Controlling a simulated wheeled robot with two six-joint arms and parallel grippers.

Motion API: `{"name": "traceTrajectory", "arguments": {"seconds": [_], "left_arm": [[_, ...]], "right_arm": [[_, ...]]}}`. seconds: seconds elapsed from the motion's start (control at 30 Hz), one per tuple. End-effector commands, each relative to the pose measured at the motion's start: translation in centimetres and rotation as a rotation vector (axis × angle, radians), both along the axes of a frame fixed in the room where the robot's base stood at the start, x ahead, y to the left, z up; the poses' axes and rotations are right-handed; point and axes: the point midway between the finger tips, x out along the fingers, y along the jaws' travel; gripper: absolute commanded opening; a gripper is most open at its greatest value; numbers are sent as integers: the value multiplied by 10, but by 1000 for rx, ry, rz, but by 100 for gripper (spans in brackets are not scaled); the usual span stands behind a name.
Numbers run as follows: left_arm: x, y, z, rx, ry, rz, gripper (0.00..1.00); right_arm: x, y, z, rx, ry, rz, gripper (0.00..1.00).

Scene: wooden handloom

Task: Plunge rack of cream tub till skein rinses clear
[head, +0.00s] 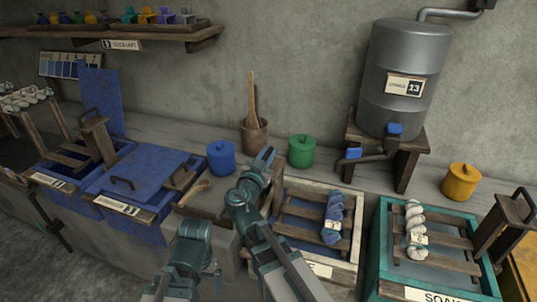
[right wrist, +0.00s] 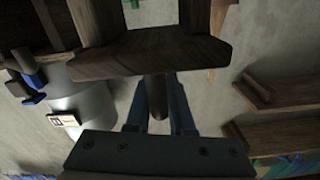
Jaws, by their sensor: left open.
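The cream tub (head: 346,272) stands at lower middle. A wooden slatted rack (head: 302,213) lies across its opening, with a blue twisted skein (head: 334,217) tied on it. The rack's upright post (head: 278,184) is at the tub's left side, partly hidden by my right arm. My right gripper (head: 264,159) is at the top of this post. In the right wrist view, its fingers lie on both sides of a dark wooden handle (right wrist: 156,98) and appear shut on it. My left gripper (head: 212,269) hangs low, left of the tub, open and mostly hidden by its arm.
A teal tub (head: 462,296) with a white skein (head: 414,229) stands to the right. Blue tubs, one with a lid (head: 150,172), stand to the left. Blue (head: 221,158), green (head: 301,151) and yellow (head: 462,182) pots and a grey tank (head: 402,70) stand behind.

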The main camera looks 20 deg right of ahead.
Motion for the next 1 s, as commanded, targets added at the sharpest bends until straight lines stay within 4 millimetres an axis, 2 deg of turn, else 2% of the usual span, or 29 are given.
{"name": "traceTrajectory", "arguments": {"seconds": [0.03,0.1,1.0], "left_arm": [[0,0,0,0,0,0,100],[0,0,0,0,0,0,100],[0,0,0,0,0,0,100]], "right_arm": [[0,0,0,0,0,2,8],[0,1,0,0,0,2,0],[1,1,0,1,-1,2,0]]}}
